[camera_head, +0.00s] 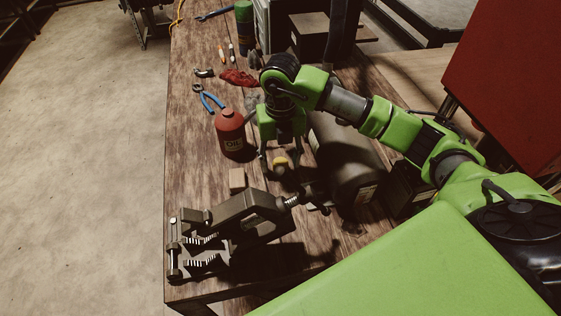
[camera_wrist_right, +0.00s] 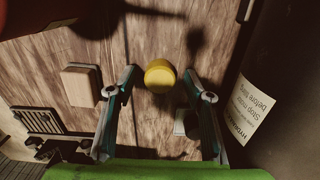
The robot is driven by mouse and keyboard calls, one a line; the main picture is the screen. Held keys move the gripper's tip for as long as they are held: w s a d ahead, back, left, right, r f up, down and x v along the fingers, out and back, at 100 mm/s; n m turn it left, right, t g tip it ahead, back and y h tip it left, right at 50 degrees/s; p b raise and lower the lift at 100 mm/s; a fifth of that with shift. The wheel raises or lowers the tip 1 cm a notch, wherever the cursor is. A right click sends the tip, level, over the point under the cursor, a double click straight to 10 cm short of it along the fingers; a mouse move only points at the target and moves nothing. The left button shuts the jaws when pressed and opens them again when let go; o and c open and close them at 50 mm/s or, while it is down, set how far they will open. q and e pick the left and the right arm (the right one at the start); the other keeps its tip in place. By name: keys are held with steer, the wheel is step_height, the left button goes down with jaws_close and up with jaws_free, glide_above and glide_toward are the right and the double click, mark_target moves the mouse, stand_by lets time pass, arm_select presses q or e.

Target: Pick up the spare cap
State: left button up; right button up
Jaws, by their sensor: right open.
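The yellow cap (camera_wrist_right: 160,76) stands on the wooden bench in the right wrist view. In the head view it shows as a small yellow spot (camera_head: 281,161) below my right gripper. My right gripper (camera_head: 279,160) is open and points down at the bench. In the wrist view its two fingertips (camera_wrist_right: 158,88) are on either side of the cap, with a gap on both sides. I cannot tell how far the fingertips are above the bench. My left gripper is in neither view.
A red oil bottle (camera_head: 230,135) stands left of the gripper. A wooden block (camera_head: 237,179) and a dark vise-like tool (camera_head: 225,230) are nearer me. A dark cylindrical machine (camera_head: 345,165) stands close on the right. Blue pliers (camera_head: 209,101) and a red cloth (camera_head: 238,78) lie farther back.

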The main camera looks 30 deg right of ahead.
mark_target(280, 161)
steer(key=c, duration=1.1)
step_height(280, 161, up, 7)
steer(key=shift+f+b, duration=0.1)
steer(key=shift+b, duration=1.05)
step_height(280, 161, up, 6)
steer(key=p, duration=0.2)
